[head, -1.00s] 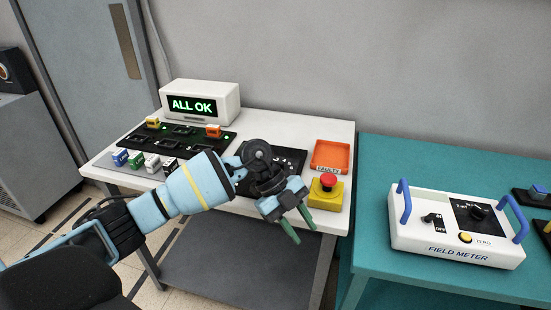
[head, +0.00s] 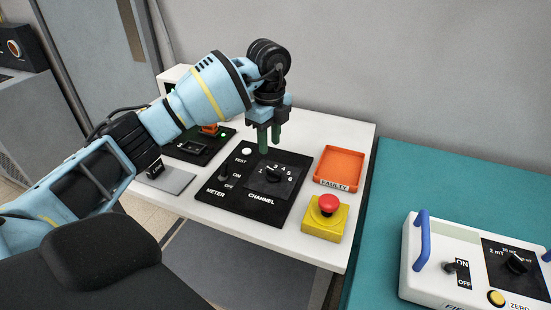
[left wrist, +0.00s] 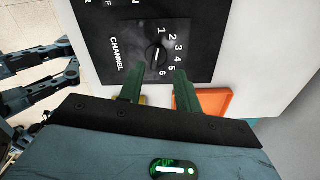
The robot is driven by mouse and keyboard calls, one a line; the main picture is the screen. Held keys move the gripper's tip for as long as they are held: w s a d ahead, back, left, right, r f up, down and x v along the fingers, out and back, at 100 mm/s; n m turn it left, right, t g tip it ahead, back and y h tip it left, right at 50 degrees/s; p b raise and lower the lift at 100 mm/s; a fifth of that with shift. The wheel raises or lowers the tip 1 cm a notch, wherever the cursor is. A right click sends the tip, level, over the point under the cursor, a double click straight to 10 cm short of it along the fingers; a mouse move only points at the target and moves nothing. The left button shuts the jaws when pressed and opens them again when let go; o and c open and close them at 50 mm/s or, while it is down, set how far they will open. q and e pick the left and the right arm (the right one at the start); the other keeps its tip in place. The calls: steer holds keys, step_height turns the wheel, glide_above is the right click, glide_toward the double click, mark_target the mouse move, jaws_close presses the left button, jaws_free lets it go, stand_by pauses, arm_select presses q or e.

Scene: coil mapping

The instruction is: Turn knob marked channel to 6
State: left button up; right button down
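The black CHANNEL knob (head: 273,176) sits on a dark panel (head: 238,205) on the white table, with numbers 1 to 6 around it. My left gripper (head: 269,142) is open and empty, green fingers pointing down above the knob's far side, apart from it. In the left wrist view the knob (left wrist: 156,55) lies just beyond and between the two fingertips (left wrist: 157,80). Its pale mark is too small for me to read the setting surely. What appears to be my right gripper (left wrist: 68,77) shows at the left edge of the left wrist view, its opening unclear.
The panel also has a METER switch (head: 225,172) and a white TEST button (head: 247,152). An orange FAULTY tray (head: 339,166) and a red stop button (head: 328,204) on a yellow box stand to the right. A field meter (head: 480,262) is on the teal table.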

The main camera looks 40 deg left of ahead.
mark_target(269, 168)
arm_select(q)
steer(key=shift+s+f, duration=0.1)
steer(key=shift+s, duration=0.1)
steer(key=shift+s+f, duration=0.15)
steer(key=shift+f, duration=3.6)
jaws_close()
